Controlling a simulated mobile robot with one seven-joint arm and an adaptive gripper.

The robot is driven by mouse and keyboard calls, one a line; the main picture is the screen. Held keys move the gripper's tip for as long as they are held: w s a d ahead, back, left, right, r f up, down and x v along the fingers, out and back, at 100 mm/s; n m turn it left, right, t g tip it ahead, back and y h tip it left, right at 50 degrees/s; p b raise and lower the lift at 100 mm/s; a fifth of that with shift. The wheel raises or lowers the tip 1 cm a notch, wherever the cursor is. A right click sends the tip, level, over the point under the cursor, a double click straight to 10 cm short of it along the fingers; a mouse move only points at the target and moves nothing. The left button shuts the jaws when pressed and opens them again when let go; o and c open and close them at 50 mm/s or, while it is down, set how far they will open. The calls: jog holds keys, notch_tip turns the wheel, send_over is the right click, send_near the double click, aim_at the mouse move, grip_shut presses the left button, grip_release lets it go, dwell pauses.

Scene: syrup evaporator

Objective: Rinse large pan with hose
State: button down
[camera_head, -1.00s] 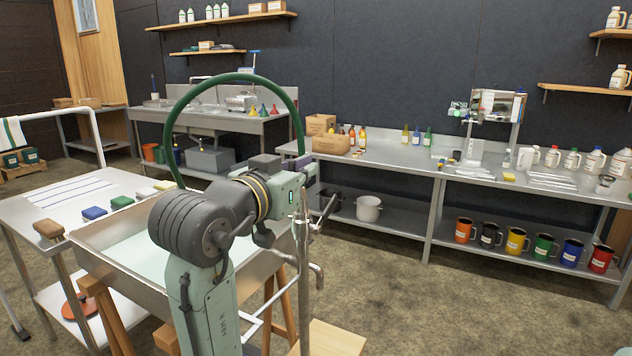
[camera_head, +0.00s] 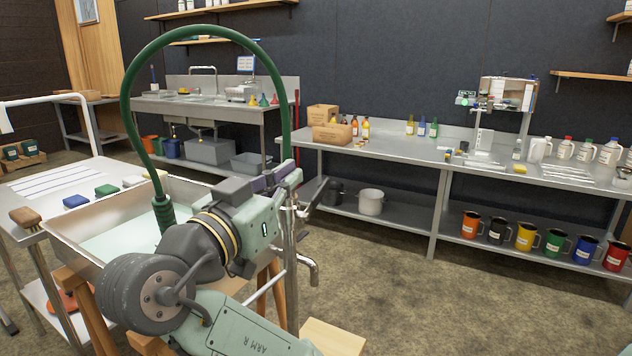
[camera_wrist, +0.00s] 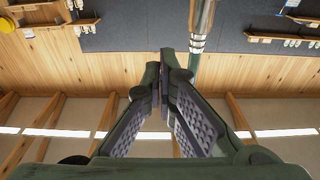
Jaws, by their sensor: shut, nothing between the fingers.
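The large pan (camera_head: 75,231) is a steel basin on wooden legs at the left in the head view, with pale liquid (camera_head: 115,237) inside. The green hose (camera_head: 195,32) arches above it. Its dark green nozzle end (camera_head: 164,214) hangs over the pan, partly hidden by my arm. The hose's other end comes down behind my gripper near a metal standpipe with a tap (camera_head: 308,268). My gripper (camera_head: 294,166) is shut and empty beside that standpipe. In the wrist view, its fingers (camera_wrist: 163,76) are together, and a green hose-like tube with a metal fitting (camera_wrist: 199,32) passes beside them, apart.
A side table left of the pan bears a brown brush (camera_head: 25,217) and coloured sponges (camera_head: 76,201). A long steel bench (camera_head: 400,160) with bottles and mugs stands along the wall. A sink (camera_head: 190,103) is behind. The floor (camera_head: 400,290) at right is clear.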

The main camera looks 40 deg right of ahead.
jog(key=p, duration=0.2)
send_over(317, 199)
jog(key=v, duration=0.2)
jog(key=shift+d+f, duration=0.25)
jog(key=shift+f, duration=0.45)
jog(key=shift+d+f, duration=0.25)
jog(key=shift+f, duration=0.5)
jog(key=shift+w+d, duration=0.1)
